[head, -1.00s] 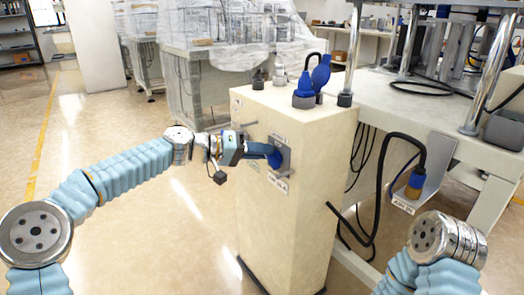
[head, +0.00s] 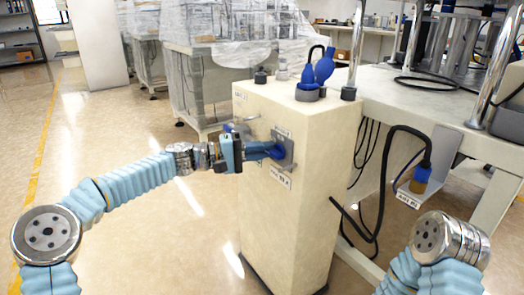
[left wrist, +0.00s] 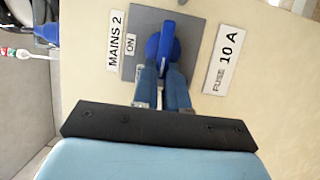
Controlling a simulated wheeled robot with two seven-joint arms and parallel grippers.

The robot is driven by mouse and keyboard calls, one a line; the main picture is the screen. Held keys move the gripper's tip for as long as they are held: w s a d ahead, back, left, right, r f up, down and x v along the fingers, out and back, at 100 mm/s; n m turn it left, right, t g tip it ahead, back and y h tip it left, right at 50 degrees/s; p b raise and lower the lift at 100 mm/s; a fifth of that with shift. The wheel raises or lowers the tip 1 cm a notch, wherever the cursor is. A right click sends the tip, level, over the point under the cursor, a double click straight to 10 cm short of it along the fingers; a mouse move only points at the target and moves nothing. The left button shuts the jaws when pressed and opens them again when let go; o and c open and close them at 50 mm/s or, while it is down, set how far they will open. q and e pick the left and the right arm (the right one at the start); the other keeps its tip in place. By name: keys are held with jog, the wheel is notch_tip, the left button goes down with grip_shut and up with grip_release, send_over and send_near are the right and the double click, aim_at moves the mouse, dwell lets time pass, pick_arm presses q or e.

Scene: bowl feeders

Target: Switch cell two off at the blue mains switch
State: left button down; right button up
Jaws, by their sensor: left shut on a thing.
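The blue mains switch (left wrist: 165,42) sits on a grey plate (left wrist: 139,68) labelled MAINS 2, with a small ON tag (left wrist: 132,43) beside the knob and a FUSE 10 A label (left wrist: 224,60). In the head view the grey switch plate (head: 284,147) is on the face of a cream cabinet (head: 290,225). My left gripper (head: 254,149) reaches in from the left and is shut on the switch's knob; the left wrist view shows its two fingers (left wrist: 163,85) at the knob's near end. They hide part of the knob. My right gripper is out of view.
A blue plug (head: 323,68) with a black cable stands on the cabinet top. A workbench (head: 400,95) adjoins the cabinet, with black cables hanging beside and under it. My right arm is at lower right. Floor left of the cabinet is open.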

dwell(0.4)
pick_arm(q)
jog(key=c, duration=1.2)
grip_release()
jog(key=shift+o, duration=0.2)
jog(key=v, duration=1.4)
jog(key=shift+p, duration=0.3)
jog(key=shift+w+f, duration=0.1)
jog(key=shift+f, duration=0.1)
